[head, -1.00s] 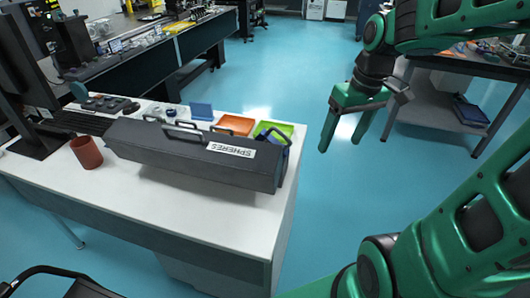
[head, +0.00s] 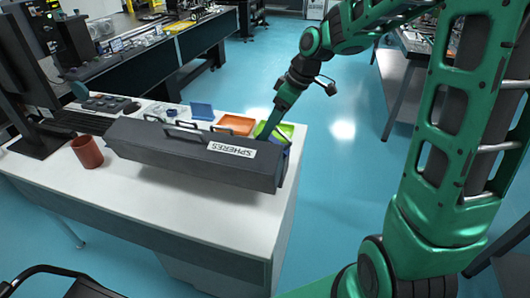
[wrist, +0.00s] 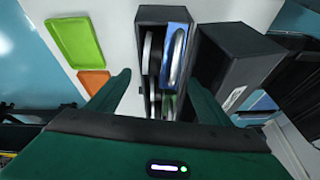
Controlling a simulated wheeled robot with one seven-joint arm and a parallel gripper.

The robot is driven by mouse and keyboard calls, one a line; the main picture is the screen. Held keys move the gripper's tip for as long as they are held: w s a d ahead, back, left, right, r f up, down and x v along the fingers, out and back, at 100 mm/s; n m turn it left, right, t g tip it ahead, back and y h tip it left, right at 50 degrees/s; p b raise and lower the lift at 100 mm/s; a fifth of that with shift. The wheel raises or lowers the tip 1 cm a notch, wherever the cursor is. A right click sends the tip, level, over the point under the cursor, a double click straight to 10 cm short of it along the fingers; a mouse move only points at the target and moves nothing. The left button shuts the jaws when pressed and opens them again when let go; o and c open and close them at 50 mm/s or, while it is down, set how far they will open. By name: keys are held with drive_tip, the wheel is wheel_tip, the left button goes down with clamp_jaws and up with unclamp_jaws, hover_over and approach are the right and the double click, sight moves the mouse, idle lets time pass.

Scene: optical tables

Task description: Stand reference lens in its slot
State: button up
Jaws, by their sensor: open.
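My gripper (wrist: 161,80) is open, with its fingers pointing down and spread to either side of a narrow dark rack (wrist: 150,14) in the wrist view. Inside the rack, a blue-framed round lens (wrist: 175,58) stands upright beside pale round discs (wrist: 147,60). I cannot tell which is the reference lens, and the lower part of the rack is hidden by my gripper. In the head view, my gripper (head: 274,122) is behind the right end of the long dark SPHERES box (head: 190,158). Its fingertips are hard to see there, and the rack is mostly hidden.
A green tray (wrist: 75,40) and an orange tray (wrist: 94,79) lie left of the rack in the wrist view. A red-brown cup (head: 87,151) stands at the white table's (head: 150,205) left. A blue panel (head: 201,111) stands behind the box. The table's right edge is close.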

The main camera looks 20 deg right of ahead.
drive_tip(key=shift+x, duration=2.6)
drive_tip(key=c, duration=1.8)
drive_tip(key=shift+w+r, duration=0.1)
clamp_jaws()
drive_tip(key=shift+r, duration=0.1)
